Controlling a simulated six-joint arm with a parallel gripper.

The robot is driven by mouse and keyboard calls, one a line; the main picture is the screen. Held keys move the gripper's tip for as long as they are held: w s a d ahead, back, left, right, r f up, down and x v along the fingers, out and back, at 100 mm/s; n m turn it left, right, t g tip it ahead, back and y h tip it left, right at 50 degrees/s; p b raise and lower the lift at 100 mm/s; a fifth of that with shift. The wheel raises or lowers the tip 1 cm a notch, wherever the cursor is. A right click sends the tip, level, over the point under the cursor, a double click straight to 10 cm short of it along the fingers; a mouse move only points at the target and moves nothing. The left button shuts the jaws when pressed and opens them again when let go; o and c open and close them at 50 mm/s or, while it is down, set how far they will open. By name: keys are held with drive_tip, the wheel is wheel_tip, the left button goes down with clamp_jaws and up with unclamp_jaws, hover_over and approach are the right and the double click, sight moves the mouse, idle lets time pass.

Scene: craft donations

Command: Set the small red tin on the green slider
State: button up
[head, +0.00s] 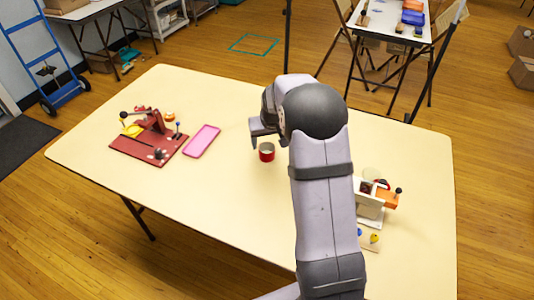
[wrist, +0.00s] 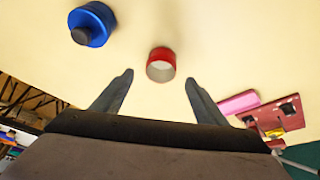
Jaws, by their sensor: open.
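The small red tin (head: 266,155) stands upright on the cream table, below my gripper (head: 260,138) in the head view. In the wrist view the tin (wrist: 154,56) shows its open, pale inside, between and just beyond the two fingertips. My gripper is open and empty, with the tin apart from both fingers. I cannot make out a green slider in either view; my arm hides part of the table in the head view.
A dark red board (head: 128,147) with levers and a pink tray (head: 202,141) lie left of the tin. A blue round piece with a dark knob (wrist: 97,26) shows in the wrist view. A white holder with an orange part (head: 386,200) stands right of my arm.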

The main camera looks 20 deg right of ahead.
sight(267, 148)
drive_tip(key=shift+m, duration=0.5)
drive_tip(key=shift+p+x, duration=1)
drive_tip(key=shift+x, duration=2.7)
drive_tip(key=shift+a, duration=0.15)
drive_tip(key=c, duration=1.2)
